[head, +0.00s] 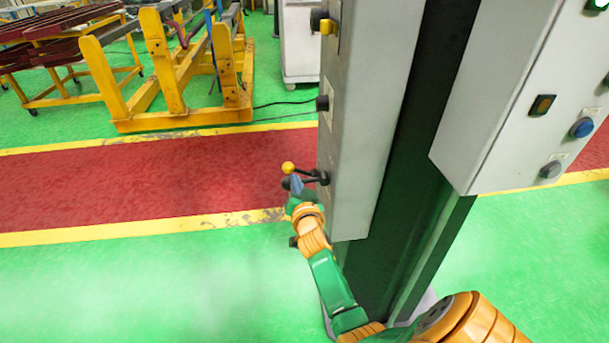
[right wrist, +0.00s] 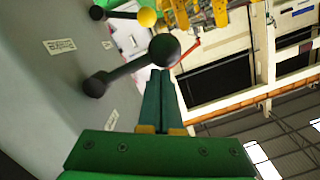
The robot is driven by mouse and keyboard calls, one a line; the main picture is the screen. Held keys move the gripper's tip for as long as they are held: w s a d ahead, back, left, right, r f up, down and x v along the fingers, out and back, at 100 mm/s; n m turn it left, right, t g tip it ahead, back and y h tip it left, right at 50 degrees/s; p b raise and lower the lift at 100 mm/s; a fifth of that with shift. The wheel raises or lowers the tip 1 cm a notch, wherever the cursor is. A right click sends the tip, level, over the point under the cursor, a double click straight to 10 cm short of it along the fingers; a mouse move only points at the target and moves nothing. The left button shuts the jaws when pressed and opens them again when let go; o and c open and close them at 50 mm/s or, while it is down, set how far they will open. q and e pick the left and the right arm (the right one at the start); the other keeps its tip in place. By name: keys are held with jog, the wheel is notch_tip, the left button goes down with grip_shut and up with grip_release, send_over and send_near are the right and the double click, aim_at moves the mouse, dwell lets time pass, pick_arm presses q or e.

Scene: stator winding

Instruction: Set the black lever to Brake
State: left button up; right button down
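The black lever (right wrist: 132,72) has a black ball knob (right wrist: 165,50) and a round black base on the grey panel. It fills the upper left middle of the right wrist view. My right gripper (right wrist: 160,76) has its two green fingers together, with the tips right at the knob; I cannot tell if they touch it. No thing shows between the fingers. In the head view the right gripper (head: 296,183) is beside the cabinet's left side, next to a small dark knob. A second lever with a yellow knob (head: 288,168) is close by; it also shows in the right wrist view (right wrist: 146,17). My left gripper is not in view.
The grey cabinet (head: 365,80) stands on a dark green column, with other black knobs along its left edge. A second control box (head: 500,90) is at the right. Yellow frames (head: 170,60) stand at the back left. The floor left of the cabinet is clear.

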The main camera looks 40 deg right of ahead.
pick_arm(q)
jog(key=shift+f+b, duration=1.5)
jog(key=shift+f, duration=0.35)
pick_arm(e)
jog(key=shift+w+f+n+g+h, duration=0.1)
jog(key=shift+f+n+g+h, duration=0.2)
jog(key=shift+f+n, duration=1.45)
jog(key=shift+r+n, duration=0.1)
jog(key=shift+n, duration=0.15)
